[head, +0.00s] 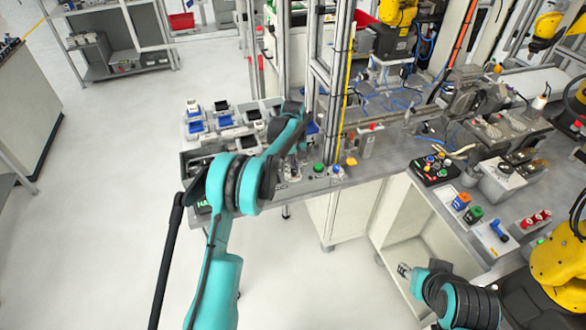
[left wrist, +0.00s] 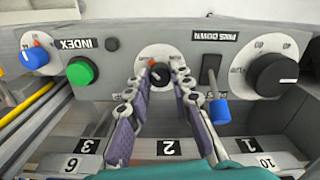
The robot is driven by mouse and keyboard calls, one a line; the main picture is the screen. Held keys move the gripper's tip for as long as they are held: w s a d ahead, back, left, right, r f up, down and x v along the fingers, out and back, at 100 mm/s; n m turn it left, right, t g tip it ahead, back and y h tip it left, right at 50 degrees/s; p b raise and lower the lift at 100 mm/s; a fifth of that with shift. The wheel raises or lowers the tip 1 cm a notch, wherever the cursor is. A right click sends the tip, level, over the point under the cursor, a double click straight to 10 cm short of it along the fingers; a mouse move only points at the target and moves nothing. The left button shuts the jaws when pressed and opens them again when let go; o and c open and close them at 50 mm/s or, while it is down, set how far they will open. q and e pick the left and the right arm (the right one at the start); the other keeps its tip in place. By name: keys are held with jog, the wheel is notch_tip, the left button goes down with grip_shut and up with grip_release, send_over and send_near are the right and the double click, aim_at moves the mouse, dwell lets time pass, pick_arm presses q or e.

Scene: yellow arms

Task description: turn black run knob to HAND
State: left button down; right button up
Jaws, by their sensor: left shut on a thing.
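In the left wrist view a grey control panel (left wrist: 125,50) shows upside down. A small black knob (left wrist: 159,72) with a red-orange mark sits on a white round dial at its middle. My left gripper (left wrist: 158,77) has its two fingers on either side of this knob and is shut on it. The dial's lettering is too small to read.
Numbered bins lie below. A bench with coloured parts (head: 460,200) stands at right; floor at left is clear.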

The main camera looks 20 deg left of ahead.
aim_at(293, 171)
pick_arm(q)
jog(key=c, duration=1.3)
grip_release()
notch_tip(293, 171, up, 12)
jog(key=shift+r, duration=0.1)
